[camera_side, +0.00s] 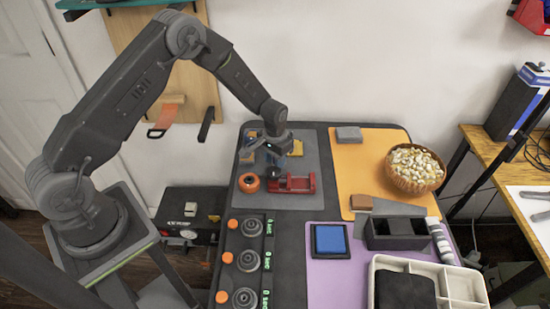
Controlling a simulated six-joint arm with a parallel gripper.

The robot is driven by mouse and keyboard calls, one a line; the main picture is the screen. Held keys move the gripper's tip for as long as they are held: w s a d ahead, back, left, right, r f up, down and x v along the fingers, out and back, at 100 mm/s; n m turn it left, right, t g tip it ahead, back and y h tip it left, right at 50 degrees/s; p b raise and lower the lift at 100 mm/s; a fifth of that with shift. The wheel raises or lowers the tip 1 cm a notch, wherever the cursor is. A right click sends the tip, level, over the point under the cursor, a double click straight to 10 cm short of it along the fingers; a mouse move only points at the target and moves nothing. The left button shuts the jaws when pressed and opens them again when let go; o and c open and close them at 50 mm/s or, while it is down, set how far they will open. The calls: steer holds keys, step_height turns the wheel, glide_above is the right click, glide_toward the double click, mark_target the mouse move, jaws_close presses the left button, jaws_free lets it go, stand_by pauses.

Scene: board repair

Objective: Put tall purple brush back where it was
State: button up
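I cannot make out a tall purple brush anywhere in the side view. My gripper (272,158) points down over the grey mat (312,165) at the back left of the table. Its fingers are small and dark here, so I cannot tell whether they are open or shut, or hold anything. A red vise-like fixture (293,184) lies just in front of the gripper, to its right. An orange ring-shaped piece (248,182) sits to the left of that fixture. Small yellow and tan pieces lie around the gripper, partly hidden by it.
A bowl of pale pieces (414,168) stands on the orange mat (362,163). On the front right are a blue pad (329,240), a dark open box (396,244), a striped cylinder (440,242) and a white tray (375,282). Several round dials (248,260) line the front left.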

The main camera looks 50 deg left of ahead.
steer(key=o, duration=0.3)
steer(key=shift+o, duration=0.2)
step_height(320, 180, up, 12)
steer(key=shift+r, duration=0.25)
steer(key=s+d+r+t, duration=0.1)
steer(key=s+r, duration=0.4)
steer(key=r, duration=0.3)
steer(key=s+d+r+t, duration=0.1)
steer(key=s+r+t, duration=0.1)
steer(key=s+r, duration=0.5)
steer(key=s+d+r+t, duration=0.1)
steer(key=s+r, duration=0.2)
steer(key=s, duration=0.5)
steer(key=s+d+r+m+t, duration=0.1)
steer(key=s+r, duration=0.2)
steer(key=s, duration=0.4)
steer(key=shift+s+r+t, duration=0.2)
steer(key=shift+s+t, duration=0.1)
steer(key=shift+s, duration=0.05)
steer(key=shift+d, duration=0.1)
